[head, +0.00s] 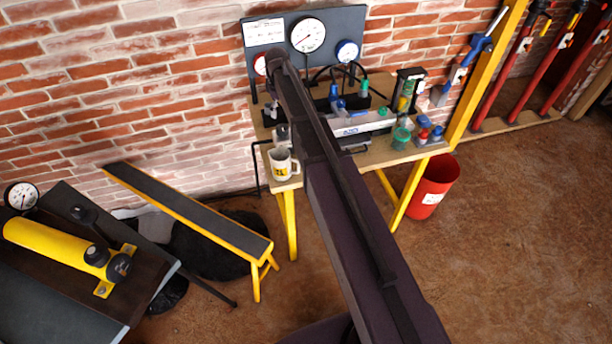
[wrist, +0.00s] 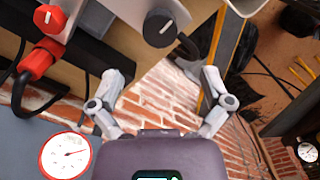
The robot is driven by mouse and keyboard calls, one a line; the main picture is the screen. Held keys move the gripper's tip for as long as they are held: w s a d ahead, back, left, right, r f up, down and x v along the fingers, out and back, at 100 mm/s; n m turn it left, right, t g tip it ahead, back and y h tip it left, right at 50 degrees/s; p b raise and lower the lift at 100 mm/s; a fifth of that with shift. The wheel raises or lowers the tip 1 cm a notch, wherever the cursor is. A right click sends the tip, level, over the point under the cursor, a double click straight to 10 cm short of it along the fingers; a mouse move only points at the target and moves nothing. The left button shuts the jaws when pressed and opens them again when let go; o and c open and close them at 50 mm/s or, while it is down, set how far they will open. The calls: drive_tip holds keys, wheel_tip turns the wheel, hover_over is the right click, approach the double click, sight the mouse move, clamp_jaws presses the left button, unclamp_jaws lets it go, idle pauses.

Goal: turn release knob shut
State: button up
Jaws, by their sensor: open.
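In the wrist view, a dark grey round knob (wrist: 160,28) with a short slanted white mark shows at the top centre, by the edge of the wooden bench. A red knob (wrist: 48,20) with a white mark is at the upper left. No label shows which one is the release knob. My gripper (wrist: 160,78) is open and empty, its two grey fingers spread wide. The dark knob lies ahead of the gap between the fingers, apart from both. In the head view, my arm hides the gripper and part of the bench.
A yellow-edged sloping bench (head: 190,212) and a yellow cylinder (head: 55,245) are at left. A red bin (head: 432,185) stands at right.

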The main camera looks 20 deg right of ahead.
drive_tip(key=shift+r+p, duration=2.15)
drive_tip(key=shift+r, duration=0.3)
drive_tip(key=s+f+m+b, duration=0.4)
drive_tip(key=s, duration=1.1)
drive_tip(key=s+f+m+b, duration=0.4)
drive_tip(key=s+m, duration=0.1)
drive_tip(key=s, duration=0.9)
drive_tip(key=shift+s+d+f, duration=0.15)
drive_tip(key=shift+s+f, duration=0.05)
drive_tip(key=shift+s, duration=0.2)
